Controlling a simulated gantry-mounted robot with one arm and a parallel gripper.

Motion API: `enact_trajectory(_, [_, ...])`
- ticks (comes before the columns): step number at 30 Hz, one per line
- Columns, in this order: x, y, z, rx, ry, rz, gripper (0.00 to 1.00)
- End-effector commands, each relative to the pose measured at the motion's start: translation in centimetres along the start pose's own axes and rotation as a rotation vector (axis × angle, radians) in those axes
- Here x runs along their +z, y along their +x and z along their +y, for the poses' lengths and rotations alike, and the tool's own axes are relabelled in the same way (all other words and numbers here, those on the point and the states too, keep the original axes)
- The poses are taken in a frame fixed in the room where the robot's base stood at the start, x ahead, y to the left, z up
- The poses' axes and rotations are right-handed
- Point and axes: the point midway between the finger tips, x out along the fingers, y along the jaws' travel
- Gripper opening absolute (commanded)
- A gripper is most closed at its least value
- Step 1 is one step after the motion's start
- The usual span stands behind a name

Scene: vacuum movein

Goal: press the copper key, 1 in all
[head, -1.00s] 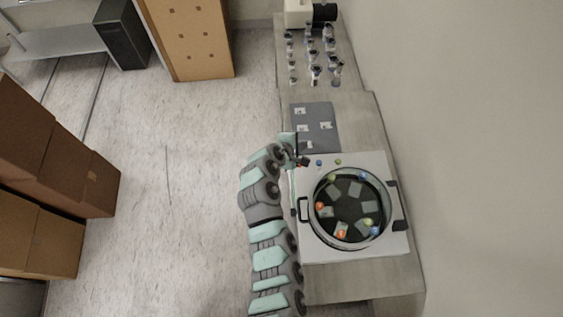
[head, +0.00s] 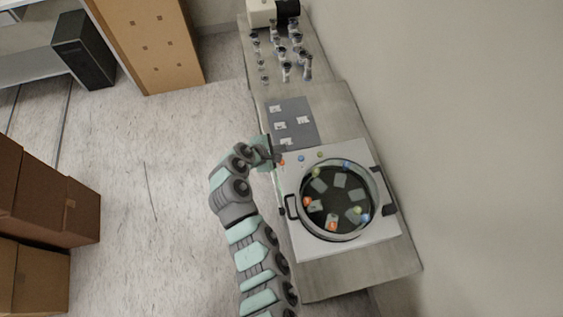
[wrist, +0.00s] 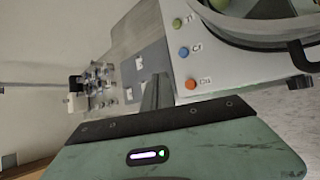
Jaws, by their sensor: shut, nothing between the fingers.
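A blue button (wrist: 183,52) and a green button (wrist: 177,23) follow in the row. My gripper (head: 275,156) is shut and empty, with its tip just beside the orange button at the machine's edge. Whether the tip touches the machine cannot be told.
The machine has a round glass-rimmed chamber (head: 334,232) holding grey plates and coloured balls, with a black handle (head: 291,207) at its left. A grey mat (head: 297,112) with white pieces lies behind it. Several small vials (head: 286,70) stand farther back. A wall runs along the right.

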Motion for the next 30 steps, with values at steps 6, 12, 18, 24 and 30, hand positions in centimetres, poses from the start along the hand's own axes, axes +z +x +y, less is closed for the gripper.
enact_trajectory(6, [-1.9,2.5,-1.8,0.002,0.0,0.002,0.0])
enact_trajectory(12, [-3.2,4.2,-3.0,0.001,-0.001,0.001,0.0])
enact_trajectory(18, [-3.6,5.0,-3.6,-0.001,-0.001,-0.001,0.0])
enact_trajectory(24, [-3.6,4.9,-3.6,0.0,0.0,0.0,0.0])
enact_trajectory(30, [-3.6,4.9,-3.6,0.001,0.0,0.0,0.0])
